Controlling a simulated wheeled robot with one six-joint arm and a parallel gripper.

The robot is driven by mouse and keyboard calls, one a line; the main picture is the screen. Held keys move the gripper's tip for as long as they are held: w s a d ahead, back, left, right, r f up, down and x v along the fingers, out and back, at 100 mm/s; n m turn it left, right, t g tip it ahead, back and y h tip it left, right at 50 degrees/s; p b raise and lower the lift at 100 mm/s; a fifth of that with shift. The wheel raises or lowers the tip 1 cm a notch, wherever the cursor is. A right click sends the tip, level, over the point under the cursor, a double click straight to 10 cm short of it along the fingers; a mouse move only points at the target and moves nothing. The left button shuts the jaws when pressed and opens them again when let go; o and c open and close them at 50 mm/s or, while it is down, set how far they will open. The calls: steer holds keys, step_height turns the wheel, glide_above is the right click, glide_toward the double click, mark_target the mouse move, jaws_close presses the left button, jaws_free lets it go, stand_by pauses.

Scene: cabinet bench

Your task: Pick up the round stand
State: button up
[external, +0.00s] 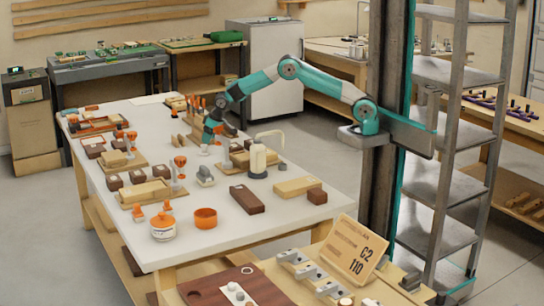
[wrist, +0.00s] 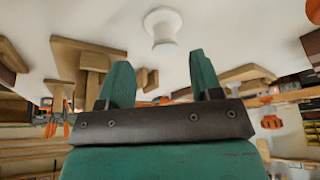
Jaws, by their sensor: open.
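A white round stand (wrist: 163,26), with a wide disc and a narrower neck, shows at the top middle of the wrist view. It is on the pale bench top, beyond the fingertips and apart from them. My gripper (wrist: 160,72) is open, with nothing between its two teal fingers. In the external view my gripper (external: 209,139) hangs low over the far middle of the white bench (external: 120,199). The stand is too small there, close to the gripper, to make out surely.
Wooden blocks and orange clamps crowd the bench's left side. A cream pot-like thing (external: 258,158) and a dark brown block (external: 247,199) stand right of my gripper.

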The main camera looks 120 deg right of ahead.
mark_target(204, 145)
steer(key=x, duration=0.5)
steer(key=shift+w+p, duration=0.25)
steer(key=shift+p, duration=0.1)
steer(key=c, duration=0.9)
